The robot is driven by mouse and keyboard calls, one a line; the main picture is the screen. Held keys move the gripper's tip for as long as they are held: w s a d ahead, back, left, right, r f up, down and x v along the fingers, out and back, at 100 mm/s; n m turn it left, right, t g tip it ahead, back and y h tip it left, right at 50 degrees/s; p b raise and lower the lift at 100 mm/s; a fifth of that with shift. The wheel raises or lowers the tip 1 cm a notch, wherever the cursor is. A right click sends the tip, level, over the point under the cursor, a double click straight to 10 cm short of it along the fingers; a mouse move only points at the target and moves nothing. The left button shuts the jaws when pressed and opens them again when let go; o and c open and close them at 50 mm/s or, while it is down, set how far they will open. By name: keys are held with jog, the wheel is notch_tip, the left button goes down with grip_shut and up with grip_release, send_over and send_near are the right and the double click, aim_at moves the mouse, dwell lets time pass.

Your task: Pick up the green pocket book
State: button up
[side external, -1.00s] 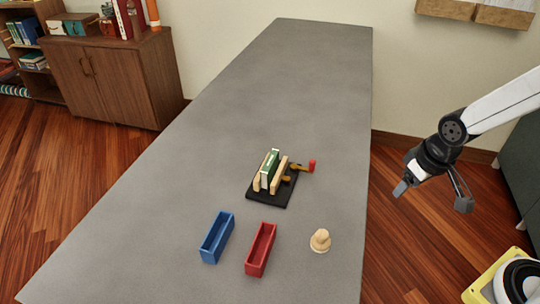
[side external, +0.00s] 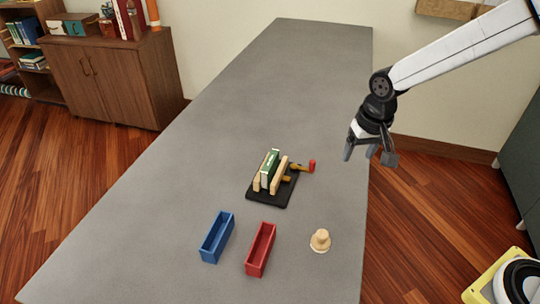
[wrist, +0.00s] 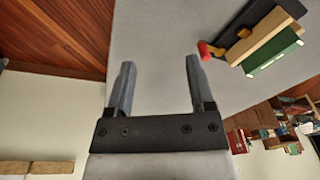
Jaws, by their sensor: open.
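The green pocket book (side external: 270,167) stands upright between two light wooden jaws (side external: 279,176) of a small vise on a black base (side external: 272,198). The vise has a handle with a red knob (side external: 312,166) on its right side. In the wrist view the green book (wrist: 272,52) shows at the upper right, beside a wooden jaw and the red knob (wrist: 204,50). My gripper (side external: 368,156) is open and empty, above and to the right of the vise, near the table's right edge. In the wrist view its two fingers (wrist: 160,78) are spread with nothing between them.
A blue open box (side external: 217,237) and a red open box (side external: 261,249) stand in front of the vise. A small tan knobbed object (side external: 320,240) stands right of them. The grey table (side external: 270,90) is clear behind the vise.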

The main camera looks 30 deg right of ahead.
jog(key=w+a+r+m+g, duration=0.1)
jog(key=w+a+m, duration=0.2)
jog(key=w+a, duration=0.45)
jog(key=m, duration=0.3)
send_over(270, 159)
jog(key=shift+r+g, duration=0.4)
jog(key=shift+r, duration=0.05)
jog(key=shift+f, duration=0.1)
jog(key=shift+f, duration=1.25)
jog(key=shift+f, duration=0.1)
jog(key=shift+s+f, duration=0.1)
jog(key=shift+f, duration=2.35)
jog(key=shift+c, duration=0.2)
grip_shut()
